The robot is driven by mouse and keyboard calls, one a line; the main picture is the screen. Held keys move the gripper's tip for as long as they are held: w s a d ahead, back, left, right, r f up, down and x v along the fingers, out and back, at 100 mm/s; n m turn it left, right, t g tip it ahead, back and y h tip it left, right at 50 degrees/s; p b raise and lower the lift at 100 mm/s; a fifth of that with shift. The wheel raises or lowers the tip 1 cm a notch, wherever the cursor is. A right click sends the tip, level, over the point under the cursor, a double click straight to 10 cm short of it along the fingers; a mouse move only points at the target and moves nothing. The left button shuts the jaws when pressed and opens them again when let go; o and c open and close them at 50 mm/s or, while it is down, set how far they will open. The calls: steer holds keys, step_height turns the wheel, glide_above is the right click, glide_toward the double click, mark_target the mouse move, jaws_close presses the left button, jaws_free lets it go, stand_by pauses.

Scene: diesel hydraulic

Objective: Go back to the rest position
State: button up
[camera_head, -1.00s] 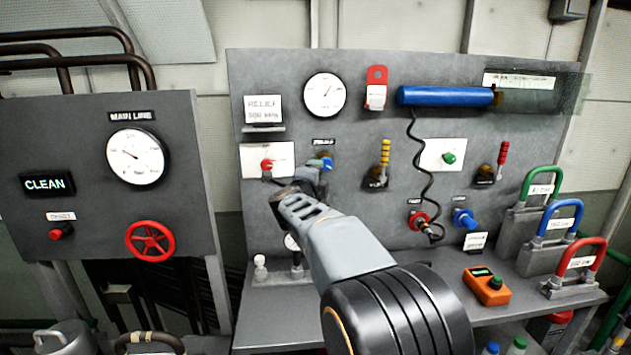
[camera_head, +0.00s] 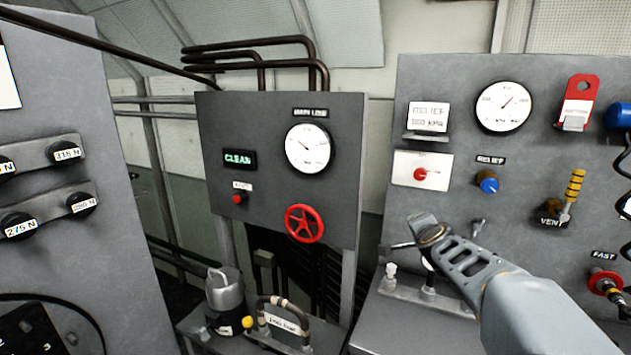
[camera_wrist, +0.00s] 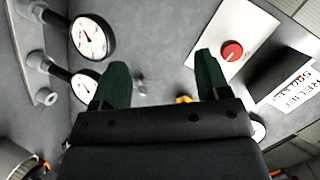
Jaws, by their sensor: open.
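My gripper (camera_head: 425,232) is in front of the lower left of the right-hand grey panel (camera_head: 425,90), below the white plate with a red knob (camera_head: 420,174). In the wrist view my gripper (camera_wrist: 152,85) has its two dark green fingers apart, with nothing between them. The blue relief knob (camera_head: 488,183) is up and to the right of it, apart from it. The red knob (camera_wrist: 232,51) shows beyond the right finger in the wrist view.
The main line panel with its gauge (camera_head: 309,148), lit CLEAN sign (camera_head: 240,159) and red handwheel (camera_head: 304,223) stands left of my arm. A metal canister (camera_head: 226,295) and a handled block (camera_head: 287,325) sit on the bench below. A grey cabinet (camera_head: 80,130) fills the left side.

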steer(key=s+a+f+n+g+y, duration=0.4)
steer(key=s+a+f+n, duration=0.3)
steer(key=s+a, duration=0.15)
steer(key=s+a+f+n+g, duration=0.1)
steer(key=s+f+n+g, duration=0.1)
steer(key=s, duration=0.7)
steer(key=s+a+f+n+g+h, duration=0.1)
steer(key=s+f+n+g, duration=0.2)
steer(key=s, duration=0.6)
steer(key=n, duration=0.2)
steer(key=shift+s+a+f+n+g, duration=0.2)
steer(key=shift+s+f+n+g, duration=0.1)
steer(key=shift+f, duration=0.1)
steer(key=shift+c, duration=0.2)
